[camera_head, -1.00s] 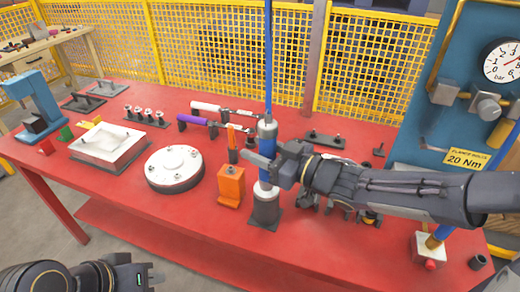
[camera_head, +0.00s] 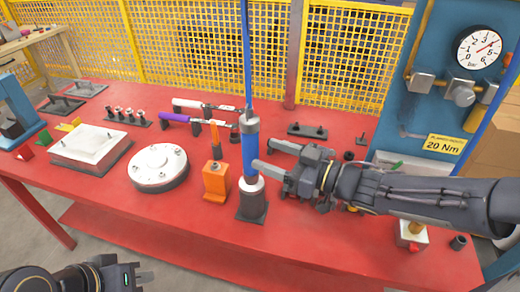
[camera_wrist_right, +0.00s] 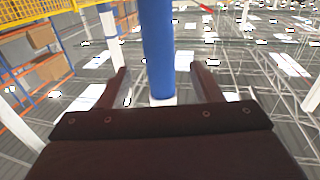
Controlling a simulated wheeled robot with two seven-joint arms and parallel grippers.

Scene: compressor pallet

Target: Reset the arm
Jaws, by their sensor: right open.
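My right gripper (camera_head: 265,157) is open, just right of the upright blue and grey tool (camera_head: 249,150) hanging on a blue hose. In the right wrist view the tool's blue body (camera_wrist_right: 157,45) appears between the two spread fingers (camera_wrist_right: 160,88), with gaps on both sides. The tool's lower end is at a dark-based stand (camera_head: 253,203) with a white upper part. My left gripper (camera_head: 125,274) is low at the left, in front of the table, apart from everything on it; its jaw opening is unclear.
The red table (camera_head: 150,215) holds a white round flanged part (camera_head: 159,166), a white square block (camera_head: 91,146), an orange holder (camera_head: 215,178) and a purple-handled tool (camera_head: 176,118). A blue panel with a gauge (camera_head: 477,48) stands at the right. The table's front strip is mostly clear.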

